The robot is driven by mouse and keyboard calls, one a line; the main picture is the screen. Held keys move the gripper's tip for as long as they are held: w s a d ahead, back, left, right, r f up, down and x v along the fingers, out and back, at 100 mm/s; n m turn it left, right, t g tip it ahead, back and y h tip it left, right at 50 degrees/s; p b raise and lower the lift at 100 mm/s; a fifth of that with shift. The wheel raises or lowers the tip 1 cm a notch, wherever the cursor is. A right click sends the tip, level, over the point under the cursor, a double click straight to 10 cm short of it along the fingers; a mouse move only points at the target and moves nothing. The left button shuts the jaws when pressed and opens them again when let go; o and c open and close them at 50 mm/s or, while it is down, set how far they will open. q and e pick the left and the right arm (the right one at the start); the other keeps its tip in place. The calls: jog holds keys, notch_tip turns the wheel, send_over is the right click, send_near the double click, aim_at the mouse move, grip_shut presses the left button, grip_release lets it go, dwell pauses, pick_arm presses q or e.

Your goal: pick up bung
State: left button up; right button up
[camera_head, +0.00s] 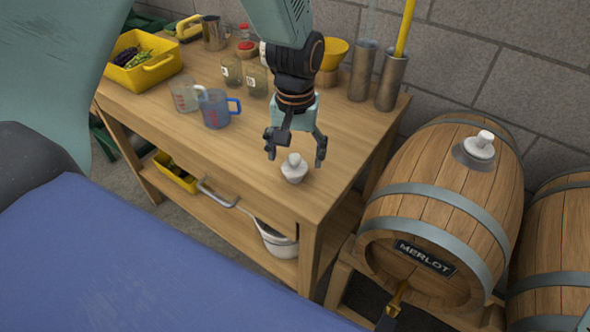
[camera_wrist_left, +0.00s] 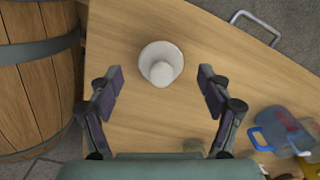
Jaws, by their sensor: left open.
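The bung (camera_head: 294,169) is a small white stopper with a narrower knob on top. It stands upright on the wooden table near its front right corner. In the left wrist view the bung (camera_wrist_left: 161,64) is seen from above, a little beyond the fingertips and roughly midway between them. My left gripper (camera_head: 296,155) is open and empty, pointing down just above and behind the bung. Its two fingers show apart in the left wrist view (camera_wrist_left: 160,80), and neither touches the bung. My right gripper is not clearly in view.
A barrel marked Merlot (camera_head: 436,215) stands right of the table (camera_head: 245,160), with another white bung (camera_head: 480,145) on top. Measuring jugs (camera_head: 214,110), glass jars and a yellow crate (camera_head: 152,72) stand left and behind. Metal cylinders (camera_head: 391,82) stand at the back right. Table around the bung is clear.

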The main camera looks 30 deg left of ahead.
pick_arm(q)
jog(key=shift+f, duration=0.75)
jog(key=shift+a, duration=0.15)
jog(key=c, duration=1.4)
